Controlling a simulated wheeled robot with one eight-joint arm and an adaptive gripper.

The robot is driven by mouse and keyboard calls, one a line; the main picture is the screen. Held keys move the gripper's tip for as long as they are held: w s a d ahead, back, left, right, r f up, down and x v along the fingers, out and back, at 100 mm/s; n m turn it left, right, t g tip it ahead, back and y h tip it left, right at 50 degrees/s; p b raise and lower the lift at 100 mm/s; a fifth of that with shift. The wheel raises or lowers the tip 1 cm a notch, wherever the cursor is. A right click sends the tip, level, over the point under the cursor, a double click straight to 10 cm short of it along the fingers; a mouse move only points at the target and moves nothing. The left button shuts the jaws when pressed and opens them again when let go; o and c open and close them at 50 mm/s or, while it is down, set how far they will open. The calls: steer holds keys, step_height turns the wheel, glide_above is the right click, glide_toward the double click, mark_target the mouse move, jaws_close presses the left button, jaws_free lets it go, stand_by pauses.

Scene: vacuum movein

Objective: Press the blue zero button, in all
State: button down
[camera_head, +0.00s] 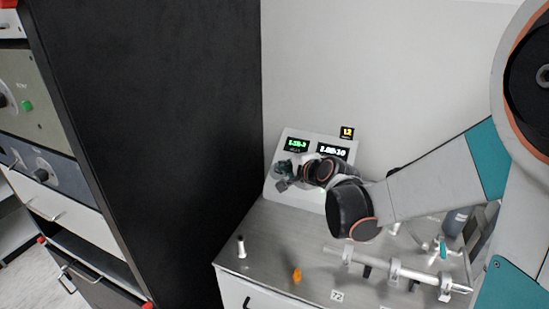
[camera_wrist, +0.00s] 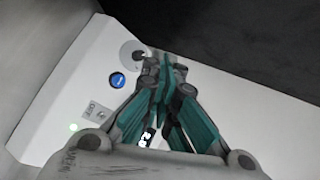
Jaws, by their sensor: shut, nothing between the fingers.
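The blue zero button (camera_wrist: 117,80) is a small round button on the white face of the gauge unit (camera_wrist: 52,105) in the wrist view. My gripper (camera_wrist: 160,65) is shut and empty, its teal fingers together. Its tips appear to the right of the button and a little higher in that view, close to a round grey fitting (camera_wrist: 131,54). I cannot tell whether they touch the panel. In the head view the gauge unit (camera_head: 273,192) stands against the wall and my gripper (camera_head: 284,171) is in front of it, below the green display. The button is hidden there.
The unit has a green display (camera_head: 297,145) and a white one (camera_head: 333,152). A tall black cabinet side (camera_head: 150,130) rises close on the left. On the grey bench (camera_head: 265,225) are a small white-and-black piece (camera_head: 241,247), an orange piece (camera_head: 297,274) and a metal tube assembly (camera_head: 410,274).

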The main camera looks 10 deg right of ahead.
steer(key=shift+w+m, duration=0.4)
steer(key=shift+w, duration=0.35)
steer(key=shift+f, duration=0.15)
steer(key=shift+w+d+f+b, duration=0.5)
steer(key=shift+w+f+b, duration=0.35)
steer(key=shift+f, duration=0.3)
steer(key=shift+w+d+f+b, duration=0.45)
steer(key=shift+w+f+b, duration=0.15)
steer(key=shift+f+b, duration=0.5)
steer(key=shift+w+d+f+b, duration=0.5)
steer(key=shift+w+f+b, duration=0.3)
steer(key=shift+f, duration=0.4)
steer(key=shift+f, duration=0.1)
steer(key=shift+w+d+f+b, duration=0.15)
steer(key=shift+f+b, duration=0.1)
steer(key=shift+b, duration=0.05)
steer(key=shift+w+d+f+b, duration=0.15)
steer(key=shift+w+f+b, duration=0.05)
steer(key=shift+f+b, duration=0.1)
steer(key=shift+r, duration=0.1)
steer(key=shift+s+a+r+p, duration=0.3)
steer(key=shift+s+r+p, duration=0.2)
steer(key=shift+r, duration=0.1)
